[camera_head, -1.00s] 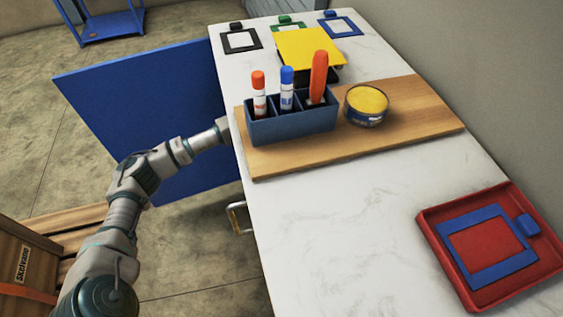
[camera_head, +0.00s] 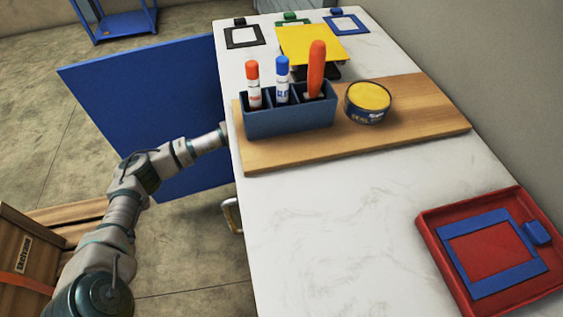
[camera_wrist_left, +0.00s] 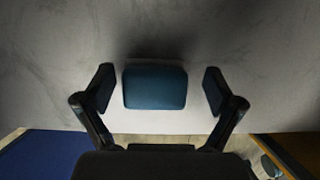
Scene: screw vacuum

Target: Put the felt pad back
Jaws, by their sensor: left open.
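My left gripper (camera_wrist_left: 158,75) is open in the left wrist view, with one dark finger on each side of a dark blue rounded block (camera_wrist_left: 155,87). Both fingers stand apart from the block. The block lies against a pale grey surface; I cannot tell for certain that it is the felt pad. In the head view my left arm reaches to the table's left edge beside the wooden board (camera_head: 400,140), and the edge hides the gripper and the block. My right gripper is not in view.
On the board stand a blue holder (camera_head: 290,120) with two markers and an orange tool, and a yellow-topped tin (camera_head: 368,102). A red tray (camera_head: 428,225) holds a blue frame. A blue panel (camera_head: 140,100) is left of the table.

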